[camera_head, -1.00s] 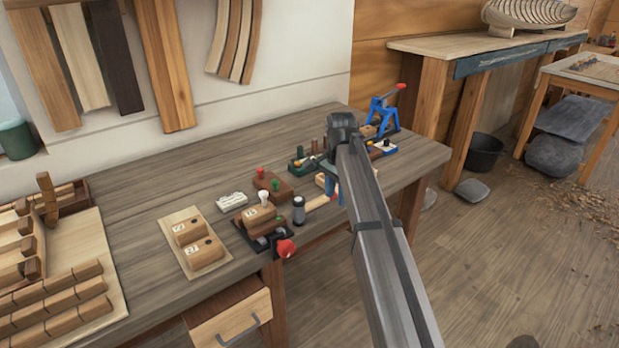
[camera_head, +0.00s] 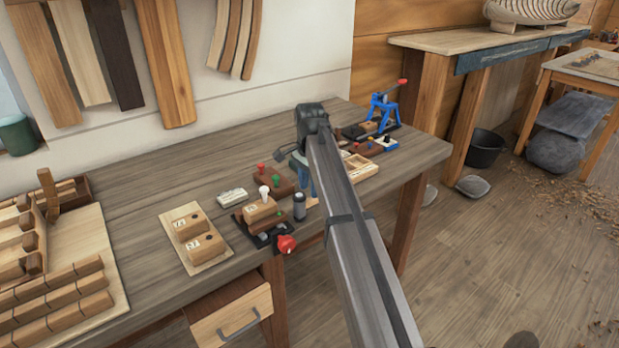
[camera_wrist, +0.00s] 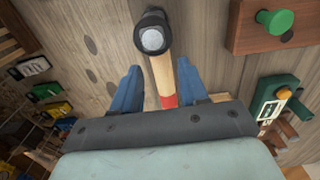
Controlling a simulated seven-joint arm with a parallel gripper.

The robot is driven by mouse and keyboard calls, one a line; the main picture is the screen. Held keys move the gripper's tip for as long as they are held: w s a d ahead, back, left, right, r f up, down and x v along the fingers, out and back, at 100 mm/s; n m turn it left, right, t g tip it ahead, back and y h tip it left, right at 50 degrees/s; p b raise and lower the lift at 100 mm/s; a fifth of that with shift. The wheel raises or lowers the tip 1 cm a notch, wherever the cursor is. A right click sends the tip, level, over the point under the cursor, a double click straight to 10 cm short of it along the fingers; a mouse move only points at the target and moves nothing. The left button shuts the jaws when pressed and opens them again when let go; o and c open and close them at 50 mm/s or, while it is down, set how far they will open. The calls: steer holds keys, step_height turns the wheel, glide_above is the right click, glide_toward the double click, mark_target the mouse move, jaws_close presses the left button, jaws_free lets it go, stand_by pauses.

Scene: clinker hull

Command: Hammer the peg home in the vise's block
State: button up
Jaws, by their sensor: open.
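The hammer (camera_head: 299,206) has a dark head with a silver face; it stands just right of the vise. In the wrist view the hammer head (camera_wrist: 153,37) is at top centre, and its wooden handle with a red band runs down between my blue fingers. My gripper (camera_wrist: 158,76) is open, one finger on each side of the handle; I cannot tell whether either touches it. In the head view my arm hides most of the handle. The vise (camera_head: 264,238), dark with a red knob, holds a brown block (camera_head: 260,211). A white-topped peg (camera_head: 264,191) stands up from that block.
A board (camera_head: 184,258) with two marked blocks lies left of the vise. A brown block with red and green knobs (camera_head: 276,182) sits behind it. A light wooden tray (camera_head: 362,170) and a blue stand (camera_head: 383,112) are beyond my arm.

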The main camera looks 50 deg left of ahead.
mark_target(310, 199)
steer(key=shift+f, duration=2.65)
jaws_close()
steer(key=shift+r, duration=0.25)
steer(key=shift+r, duration=0.35)
steer(key=shift+r, duration=0.1)
